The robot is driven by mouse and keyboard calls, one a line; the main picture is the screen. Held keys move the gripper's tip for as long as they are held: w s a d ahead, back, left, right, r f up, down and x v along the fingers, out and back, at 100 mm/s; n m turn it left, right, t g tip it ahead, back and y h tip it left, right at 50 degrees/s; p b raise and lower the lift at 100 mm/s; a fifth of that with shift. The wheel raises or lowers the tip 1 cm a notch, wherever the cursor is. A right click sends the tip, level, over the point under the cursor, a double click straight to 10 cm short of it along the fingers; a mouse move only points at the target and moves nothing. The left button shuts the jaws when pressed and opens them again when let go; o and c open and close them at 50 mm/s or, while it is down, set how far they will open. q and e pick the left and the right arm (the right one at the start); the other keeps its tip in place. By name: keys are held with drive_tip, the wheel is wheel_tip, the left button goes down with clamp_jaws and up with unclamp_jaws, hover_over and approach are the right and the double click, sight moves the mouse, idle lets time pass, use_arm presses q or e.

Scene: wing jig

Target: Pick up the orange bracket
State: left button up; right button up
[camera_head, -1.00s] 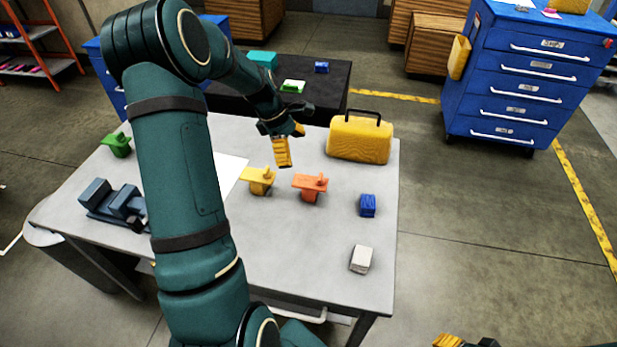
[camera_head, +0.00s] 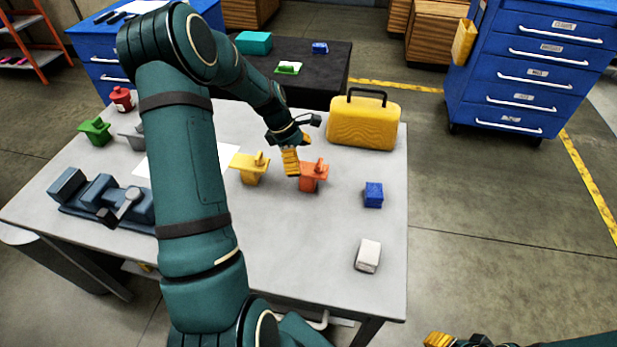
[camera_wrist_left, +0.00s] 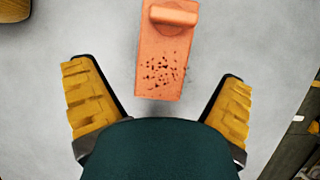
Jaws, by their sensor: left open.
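The orange bracket (camera_head: 313,175) stands on the grey table, right of the yellow bracket (camera_head: 250,167). In the left wrist view the orange bracket (camera_wrist_left: 164,55) lies ahead of my fingertips, roughly centred between them, with a raised knob on its flat top. My left gripper (camera_head: 297,155) is just behind and left of the orange bracket in the head view. My right gripper (camera_head: 440,341) shows only in part at the bottom edge, away from the table.
A yellow case (camera_head: 363,124) stands behind the orange bracket. A blue block (camera_head: 373,195) and a white block (camera_head: 368,256) sit to its right. A vise (camera_head: 105,199) and a green bracket (camera_head: 95,131) are on the left. The table's front middle is clear.

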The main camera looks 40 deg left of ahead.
sight(308, 168)
use_arm(q)
drive_tip(key=shift+d+b+x, duration=0.2)
drive_tip(key=shift+b+x, duration=0.15)
drive_tip(key=shift+x, duration=1.2)
drive_tip(key=shift+d+b+x, duration=0.15)
drive_tip(key=shift+b+x, duration=0.15)
drive_tip(key=shift+x, duration=1.25)
drive_tip(key=shift+r, duration=0.25)
drive_tip(key=c, duration=1.4)
